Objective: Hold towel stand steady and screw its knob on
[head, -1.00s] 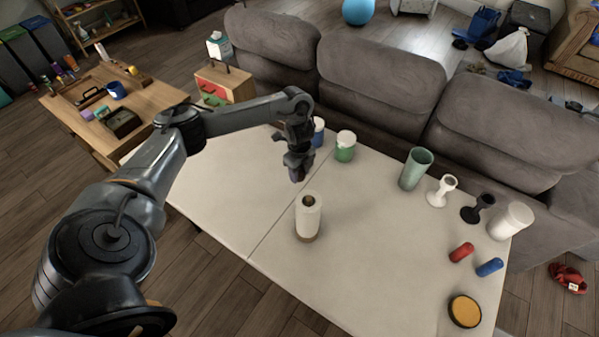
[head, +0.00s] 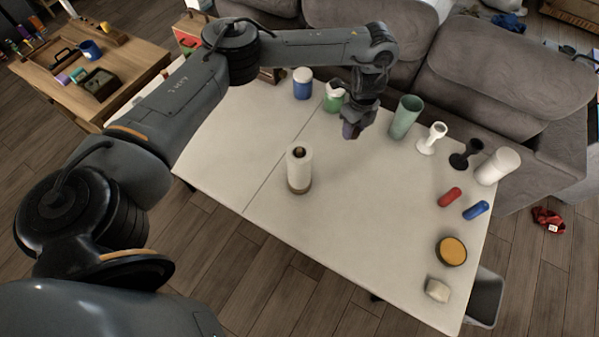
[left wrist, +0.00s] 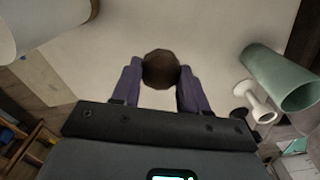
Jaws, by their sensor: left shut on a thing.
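The towel stand (head: 299,172) stands upright on the white table, with a white paper roll around it, a brown base below and a brown centre at its top. Its white roll also shows at the upper left of the left wrist view (left wrist: 40,25). My left gripper (head: 351,131) is above the table, to the right of the stand and apart from it. In the left wrist view, its purple fingers are shut on the round brown knob (left wrist: 161,69). In the head view, the fingers mostly hide the knob. My right gripper is not in view.
Behind the left gripper stand a blue jar (head: 303,84) and a green jar (head: 334,97). A green cup (head: 406,117), a white goblet (head: 432,138), a black goblet (head: 466,153) and a white cylinder (head: 497,166) line the right back edge. The table's front middle is clear.

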